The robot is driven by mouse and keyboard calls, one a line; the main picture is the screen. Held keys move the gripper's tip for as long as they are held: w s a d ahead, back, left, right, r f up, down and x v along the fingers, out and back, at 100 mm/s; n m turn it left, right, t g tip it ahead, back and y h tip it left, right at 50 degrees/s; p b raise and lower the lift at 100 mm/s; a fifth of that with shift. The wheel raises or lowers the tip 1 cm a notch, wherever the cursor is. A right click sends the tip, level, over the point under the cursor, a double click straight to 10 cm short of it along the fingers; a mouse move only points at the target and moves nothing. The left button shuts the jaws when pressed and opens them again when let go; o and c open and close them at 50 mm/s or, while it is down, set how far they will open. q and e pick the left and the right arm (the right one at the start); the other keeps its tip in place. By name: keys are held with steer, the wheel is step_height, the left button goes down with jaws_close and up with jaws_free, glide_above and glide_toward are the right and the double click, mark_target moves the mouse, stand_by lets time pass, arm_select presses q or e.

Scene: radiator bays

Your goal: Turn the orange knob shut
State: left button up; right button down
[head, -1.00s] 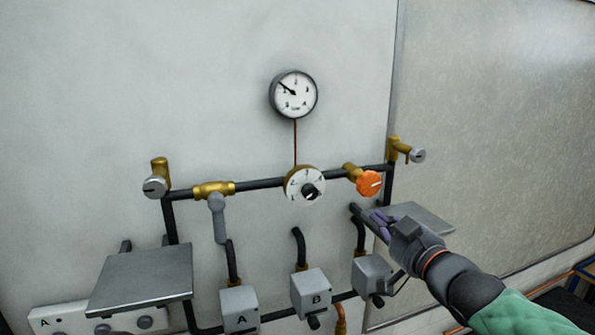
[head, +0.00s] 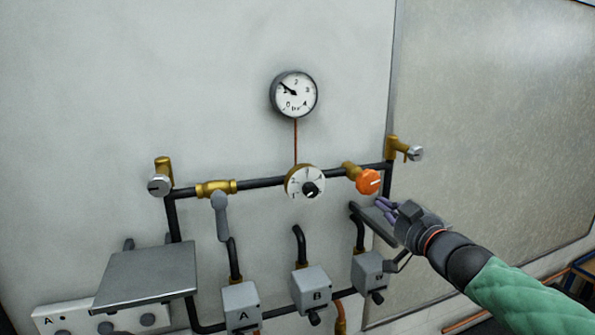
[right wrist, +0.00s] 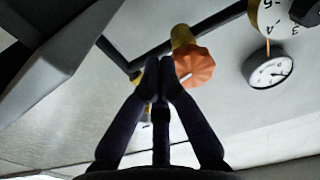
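The orange knob (head: 368,181) sits on a brass valve at the right end of the dark horizontal pipe, with a pale mark on its face. It also shows in the right wrist view (right wrist: 195,69), just beyond my fingertips. My right gripper (head: 383,206) is just below and right of the knob in the head view, apart from it there. In the right wrist view its dark fingers (right wrist: 160,68) converge with their tips together, and nothing shows between them. The tips overlap the knob's left edge in that view; contact cannot be told. My left gripper is not in view.
A dial (head: 305,182) is left of the knob, with a pressure gauge (head: 294,94) above. A brass valve with a grey lever (head: 220,215) is further left. A grey shelf plate (head: 380,222) is behind my right gripper. Grey boxes (head: 312,287) are below.

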steer(key=shift+x, duration=1.2)
steer(key=shift+r, duration=0.1)
steer(key=shift+r+p, duration=0.3)
steer(key=shift+p, duration=0.15)
